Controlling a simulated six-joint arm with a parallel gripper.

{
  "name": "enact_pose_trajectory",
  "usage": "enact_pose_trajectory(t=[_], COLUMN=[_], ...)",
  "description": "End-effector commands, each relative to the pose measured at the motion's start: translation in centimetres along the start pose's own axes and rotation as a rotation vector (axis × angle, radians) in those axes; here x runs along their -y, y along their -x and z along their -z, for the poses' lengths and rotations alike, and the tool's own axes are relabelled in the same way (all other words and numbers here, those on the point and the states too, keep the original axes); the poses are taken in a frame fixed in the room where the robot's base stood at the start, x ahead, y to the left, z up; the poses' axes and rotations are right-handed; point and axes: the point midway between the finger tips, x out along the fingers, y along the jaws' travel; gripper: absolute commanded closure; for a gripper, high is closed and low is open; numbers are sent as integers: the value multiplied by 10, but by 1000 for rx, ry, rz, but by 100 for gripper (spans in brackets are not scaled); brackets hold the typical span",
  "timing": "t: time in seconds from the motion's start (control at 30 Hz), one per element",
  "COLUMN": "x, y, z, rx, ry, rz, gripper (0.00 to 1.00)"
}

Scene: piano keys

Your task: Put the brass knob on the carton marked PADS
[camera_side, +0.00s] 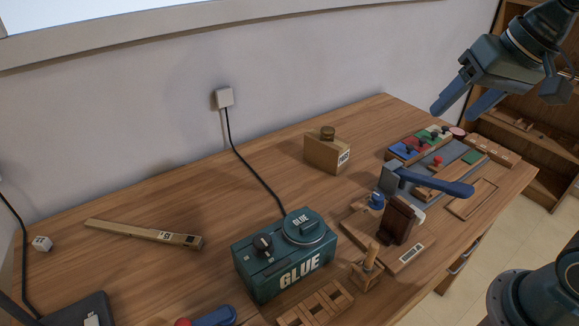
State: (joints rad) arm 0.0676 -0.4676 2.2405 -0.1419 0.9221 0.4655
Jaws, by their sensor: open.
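The carton (322,154) is a small tan box standing on the desk right of centre. A white label on its right end carries dark print, too small to read surely. The brass knob (328,132), a short dark-gold cylinder, appears to rest upright on the carton's top. My gripper (453,112) is at the upper right, raised above the desk. Its two blue-grey fingers are apart with nothing between them. It is well clear of the knob and the carton.
A green GLUE box (285,265) stands at the front centre. A blue-handled hammer (435,182), wooden blocks and trays with coloured parts (420,143) crowd the right. A wooden key stick (145,234) lies at left. Desk around the carton's left is clear.

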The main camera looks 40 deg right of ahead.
Motion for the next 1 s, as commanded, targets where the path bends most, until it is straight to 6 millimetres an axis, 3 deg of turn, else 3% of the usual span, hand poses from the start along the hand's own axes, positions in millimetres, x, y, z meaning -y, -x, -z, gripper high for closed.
enact_pose_trajectory(t=[0.2, 0.4, 1.0], x=[-25, -40, -44], y=[2, -1, -2], z=[-50, -74, -79], rx=[-39, -54, -57], ry=[246, 381, 415], rz=[-23, -42, -46], gripper=[40, 40, 40])
